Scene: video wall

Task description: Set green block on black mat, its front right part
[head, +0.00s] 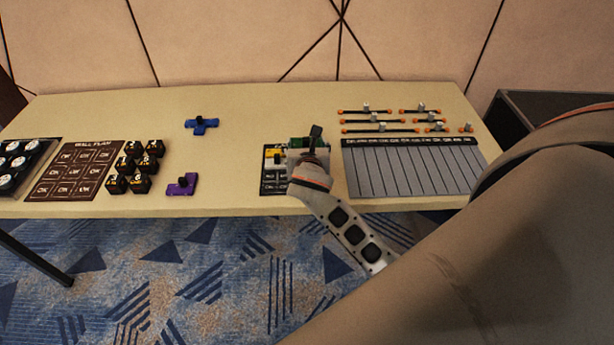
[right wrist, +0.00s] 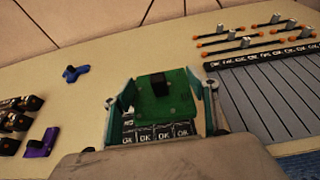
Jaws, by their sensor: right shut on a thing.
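The green block (right wrist: 180,105), with a dark knob on top, sits between the fingers of my right gripper (right wrist: 162,105) in the right wrist view. The gripper is shut on it. In the head view my right gripper (head: 308,155) is over the right part of the black mat (head: 268,188), and the green block (head: 295,142) shows only as a sliver behind it. White-marked cells of the black mat (right wrist: 155,138) show just below the block in the wrist view. I cannot tell whether the block touches the mat. My left gripper is not in view.
A yellow block (head: 274,153) is at the mat's back left, partly hidden. A purple block (head: 182,185) and a blue block (head: 202,125) lie to the left, near several black cubes (head: 140,165). A grey striped board (head: 410,170) lies close right, with slider bars (head: 378,126) behind.

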